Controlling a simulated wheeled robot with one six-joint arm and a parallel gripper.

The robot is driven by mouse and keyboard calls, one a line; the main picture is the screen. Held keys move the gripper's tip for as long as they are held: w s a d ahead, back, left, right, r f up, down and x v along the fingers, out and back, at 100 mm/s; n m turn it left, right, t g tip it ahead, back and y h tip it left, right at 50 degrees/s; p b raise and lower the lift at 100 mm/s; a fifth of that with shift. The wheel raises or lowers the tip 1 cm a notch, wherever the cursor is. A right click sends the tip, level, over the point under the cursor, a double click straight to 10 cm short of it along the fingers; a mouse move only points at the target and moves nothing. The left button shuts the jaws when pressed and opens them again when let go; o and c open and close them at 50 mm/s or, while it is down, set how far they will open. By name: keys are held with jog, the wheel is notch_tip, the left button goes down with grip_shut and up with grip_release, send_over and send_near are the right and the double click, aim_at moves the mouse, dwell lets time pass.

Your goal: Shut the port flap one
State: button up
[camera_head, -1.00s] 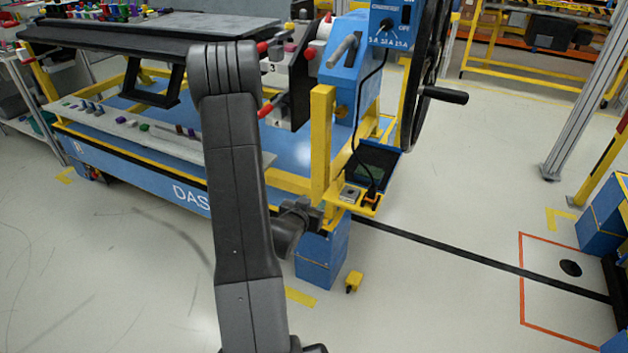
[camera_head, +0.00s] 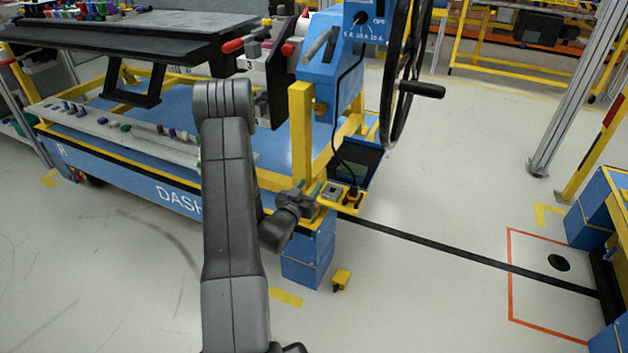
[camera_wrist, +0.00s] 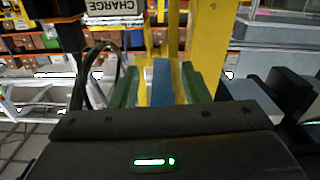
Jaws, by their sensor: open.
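A small yellow port box (camera_head: 351,206) sits low on the dashboard stand's near right corner, with a grey socket and a dark plug on top. A blue-edged flap with a dark inner face (camera_head: 372,172) stands raised behind it; I take this for port flap one, but no label is legible. My gripper (camera_head: 308,190) is at the box's left side, beside the yellow post. In the wrist view my gripper (camera_wrist: 160,82) has its green fingers apart, with a blue strip (camera_wrist: 162,84) showing between them. I cannot tell whether that strip is the flap or whether anything touches.
A yellow post (camera_head: 300,130) rises close beside my gripper. A black wheel with a handle (camera_head: 420,90) hangs above right of the box, and a black cable (camera_head: 335,115) runs down to it. The floor (camera_head: 430,185) to the right is open.

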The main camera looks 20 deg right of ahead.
aim_at(317, 177)
jog(key=shift+x, duration=2.25)
jog(key=shift+c, duration=0.2)
jog(key=c, duration=0.9)
